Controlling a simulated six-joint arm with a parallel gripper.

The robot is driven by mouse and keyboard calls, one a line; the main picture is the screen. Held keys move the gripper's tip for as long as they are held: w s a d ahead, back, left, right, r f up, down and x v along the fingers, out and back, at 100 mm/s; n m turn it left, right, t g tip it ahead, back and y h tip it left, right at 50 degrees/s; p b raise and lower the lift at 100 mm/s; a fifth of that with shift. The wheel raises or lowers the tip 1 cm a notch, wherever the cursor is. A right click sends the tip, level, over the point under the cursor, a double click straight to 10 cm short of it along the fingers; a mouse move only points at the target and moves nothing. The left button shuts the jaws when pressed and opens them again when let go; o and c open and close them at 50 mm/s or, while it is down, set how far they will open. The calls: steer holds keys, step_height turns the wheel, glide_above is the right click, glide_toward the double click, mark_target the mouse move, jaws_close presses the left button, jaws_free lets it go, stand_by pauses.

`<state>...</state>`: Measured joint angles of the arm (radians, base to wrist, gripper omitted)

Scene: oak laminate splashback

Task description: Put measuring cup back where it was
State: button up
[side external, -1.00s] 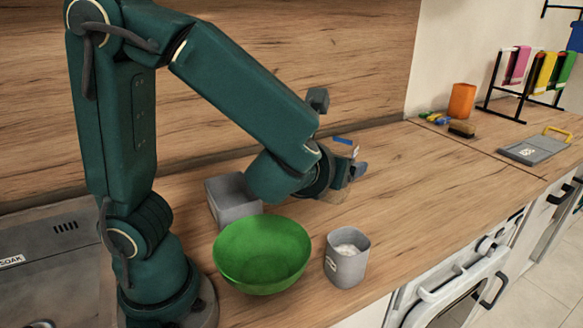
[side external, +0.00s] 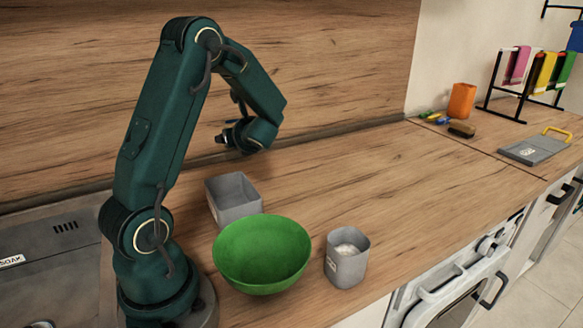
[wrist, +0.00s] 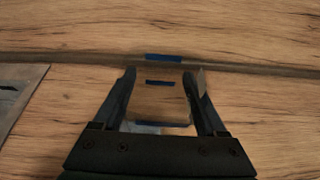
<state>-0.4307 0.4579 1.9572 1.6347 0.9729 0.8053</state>
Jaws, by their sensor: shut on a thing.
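The measuring cup (wrist: 160,105) looks clear, with blue marks, and sits between the two fingers of my gripper (wrist: 162,100) in the wrist view. My gripper is shut on it. In the side external view my gripper (side external: 226,138) is raised in front of the wooden splashback, behind and above the grey bin. There the cup is hard to make out; only a small blue strip shows near the jaws. The fingers hide the cup's sides in the wrist view.
An open grey bin (side external: 234,196), a green bowl (side external: 262,262) and a grey canister (side external: 346,266) with white contents stand on the counter. The metal sink (side external: 50,270) lies at left. An orange cup (side external: 461,101) stands far right.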

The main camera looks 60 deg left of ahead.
steer(key=w+d+f, duration=0.1)
steer(key=w+f, duration=0.1)
steer(key=w, duration=0.1)
steer(key=w+d+f, duration=0.1)
steer(key=w+f, duration=0.1)
steer(key=w, duration=0.1)
steer(key=w+d+f, duration=0.1)
steer(key=w+f, duration=0.2)
steer(key=w, duration=0.1)
steer(key=shift+f, duration=2.1)
steer(key=shift+f, duration=0.1)
steer(key=o, duration=1.4)
